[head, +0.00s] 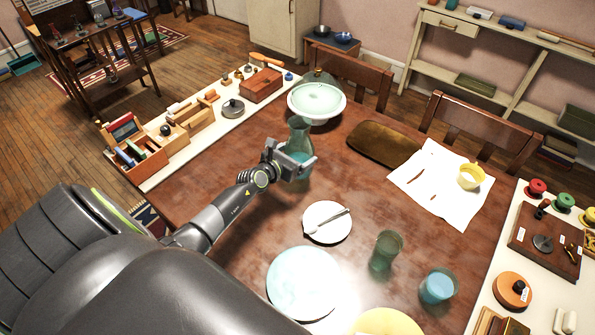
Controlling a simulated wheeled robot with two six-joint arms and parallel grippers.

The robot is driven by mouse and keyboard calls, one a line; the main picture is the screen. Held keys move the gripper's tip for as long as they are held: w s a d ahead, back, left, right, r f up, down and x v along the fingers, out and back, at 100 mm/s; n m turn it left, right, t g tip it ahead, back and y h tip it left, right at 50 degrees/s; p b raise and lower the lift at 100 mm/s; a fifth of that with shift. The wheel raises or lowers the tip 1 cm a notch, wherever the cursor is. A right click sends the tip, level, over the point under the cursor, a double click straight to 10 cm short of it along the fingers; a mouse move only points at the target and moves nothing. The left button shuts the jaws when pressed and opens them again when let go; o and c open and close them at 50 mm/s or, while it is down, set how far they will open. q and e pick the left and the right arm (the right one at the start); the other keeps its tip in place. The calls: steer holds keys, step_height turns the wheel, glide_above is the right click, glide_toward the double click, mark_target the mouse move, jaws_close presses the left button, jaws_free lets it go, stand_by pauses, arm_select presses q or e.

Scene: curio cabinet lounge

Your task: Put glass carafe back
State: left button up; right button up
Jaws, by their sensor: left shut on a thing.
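A green-tinted glass carafe (299,130) stands at the far left part of the dark wooden table (235,195), close in front of a pale cake stand. Its neck and upper body show above my gripper; the lower part is partly hidden. My left gripper (300,163) reaches in from the left and is shut on the carafe at its lower body. The carafe looks about upright. I cannot tell whether its base touches the table. My right gripper is not in view.
A cake stand (316,101) is just behind the carafe. Chairs line the far side. A side shelf (215,131) holds boxes.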

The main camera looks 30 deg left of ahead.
arm_select(q)
steer(key=shift+w+a+f+b, duration=0.15)
steer(key=shift+f+b, duration=0.15)
steer(key=shift+f, duration=0.4)
step_height(320, 180, down, 3)
steer(key=b, duration=0.3)
steer(key=shift+f, duration=0.3)
steer(key=shift+r, duration=0.1)
